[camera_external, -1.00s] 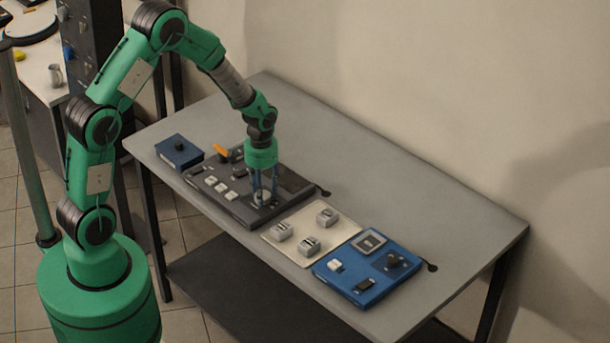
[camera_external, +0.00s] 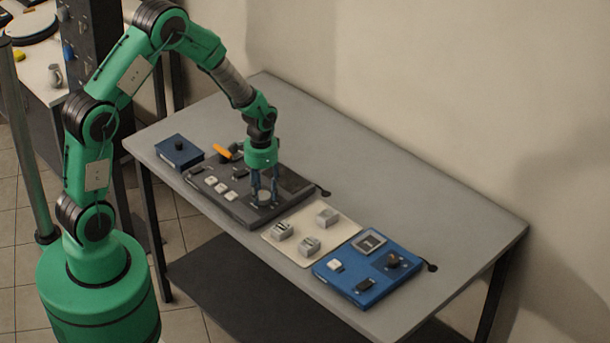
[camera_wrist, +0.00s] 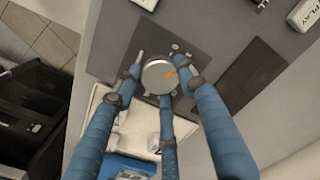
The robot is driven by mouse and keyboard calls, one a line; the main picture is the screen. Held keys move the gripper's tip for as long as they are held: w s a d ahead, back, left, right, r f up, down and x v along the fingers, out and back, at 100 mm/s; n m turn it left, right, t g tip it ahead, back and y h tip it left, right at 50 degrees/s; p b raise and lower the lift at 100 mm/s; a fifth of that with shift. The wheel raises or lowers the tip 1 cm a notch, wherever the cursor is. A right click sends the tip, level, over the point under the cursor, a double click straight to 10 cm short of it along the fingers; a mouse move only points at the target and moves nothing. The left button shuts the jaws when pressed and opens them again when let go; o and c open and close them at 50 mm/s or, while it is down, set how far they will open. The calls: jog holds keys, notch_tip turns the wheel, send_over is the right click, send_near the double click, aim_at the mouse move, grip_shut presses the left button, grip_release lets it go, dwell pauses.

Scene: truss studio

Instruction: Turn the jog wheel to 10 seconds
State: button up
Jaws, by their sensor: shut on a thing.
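The jog wheel (camera_wrist: 156,78) is a round grey disc with an orange mark on its right side in the wrist view. It also shows in the external view (camera_external: 264,197), on the dark console (camera_external: 288,186). My gripper (camera_wrist: 160,84) has blue fingers with dark pads, set around the wheel's rim and closed on it. In the external view my gripper (camera_external: 264,193) points straight down at the console's right part. No readout of seconds is legible.
A cream panel (camera_external: 296,219) with grey blocks and a blue panel (camera_external: 352,284) lie to the right. A small blue box (camera_external: 179,152) stands at the left. An orange lever (camera_external: 222,151) rises near the console's back. The table's back right is bare.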

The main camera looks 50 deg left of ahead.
aim_at(264, 194)
jog(key=shift+w+r, duration=0.25)
jog(key=shift+w, duration=0.1)
jog(key=o, duration=1.2)
jog(key=shift+c, duration=0.2)
jog(key=shift+s+f, duration=0.1)
notch_tip(264, 194, up, 12)
